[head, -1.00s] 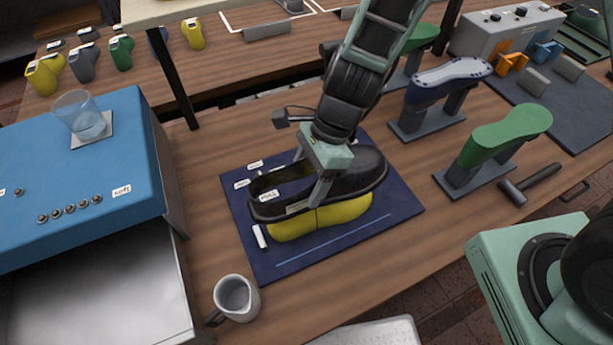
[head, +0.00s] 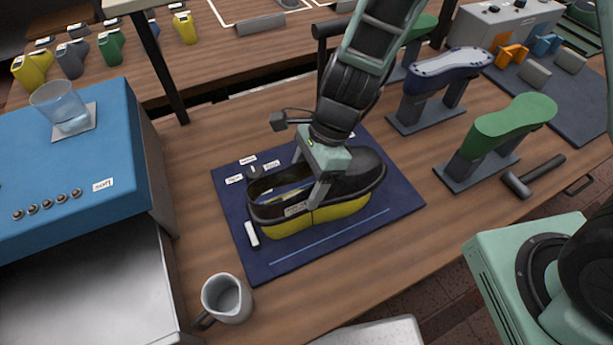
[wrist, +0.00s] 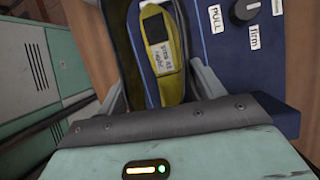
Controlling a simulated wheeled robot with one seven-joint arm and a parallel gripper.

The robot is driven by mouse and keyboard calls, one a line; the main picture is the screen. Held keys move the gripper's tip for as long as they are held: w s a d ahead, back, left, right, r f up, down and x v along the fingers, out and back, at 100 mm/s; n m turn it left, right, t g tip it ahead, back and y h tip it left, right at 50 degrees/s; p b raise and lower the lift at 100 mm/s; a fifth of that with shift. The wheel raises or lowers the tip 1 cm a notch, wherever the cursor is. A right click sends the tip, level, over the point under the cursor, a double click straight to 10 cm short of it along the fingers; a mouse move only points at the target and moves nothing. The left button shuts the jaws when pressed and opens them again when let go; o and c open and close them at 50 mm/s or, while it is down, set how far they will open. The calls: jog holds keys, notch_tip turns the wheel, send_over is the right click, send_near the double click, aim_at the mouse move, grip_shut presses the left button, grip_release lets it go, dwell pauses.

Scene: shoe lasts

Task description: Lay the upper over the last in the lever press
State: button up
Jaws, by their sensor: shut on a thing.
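The black upper (head: 345,188) sits around the yellow last (head: 312,222), whose lower part shows as a band beneath the upper's edge. Through the upper's opening in the wrist view, the yellow last (wrist: 172,85) shows with a small printed label. My gripper (head: 308,180) is shut on the upper, with one finger on its near side; the far finger is mostly hidden. The last stands on the dark blue base of the press (head: 290,258). In the wrist view the base carries a knob (wrist: 246,10) and labels reading "PULL" and "firm".
A metal jug (head: 227,298) stands near the base's front left corner. A blue cabinet (head: 80,170) with a glass (head: 62,108) is at the left. Green (head: 512,125) and blue (head: 448,70) lasts on stands and a hammer (head: 535,175) are at the right.

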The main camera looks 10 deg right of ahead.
jog(key=shift+f+b, duration=3.55)
jog(key=shift+f, duration=0.9)
jog(key=shift+f+b, duration=0.45)
jog(key=shift+f, duration=0.1)
jog(key=o, duration=1.1)
notch_tip(320, 180, up, 10)
jog(key=shift+r+p, duration=0.1)
jog(key=shift+p, duration=0.75)
